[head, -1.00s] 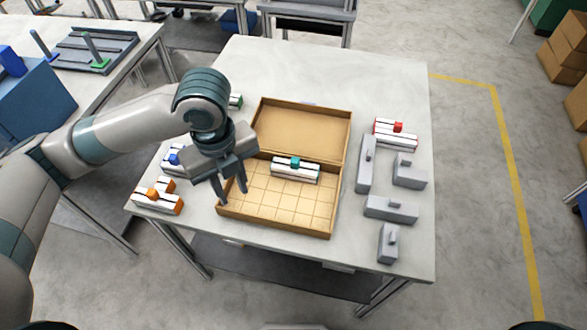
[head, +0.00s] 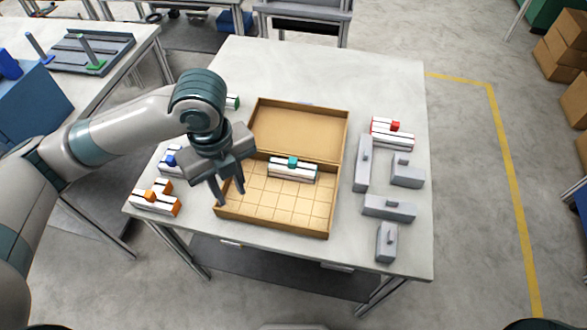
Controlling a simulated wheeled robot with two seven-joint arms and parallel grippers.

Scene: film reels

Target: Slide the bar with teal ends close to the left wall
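The bar with teal ends (head: 293,171) is a white and black striped bar with a teal knob on top. My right gripper is not in view.
Orange (head: 156,198), blue (head: 172,162) and green (head: 232,102) knobbed pieces lie left of the box, partly behind my arm. A red-knobbed piece (head: 392,133) and several grey blocks (head: 388,207) stand on the right. The table's back (head: 320,70) is clear.

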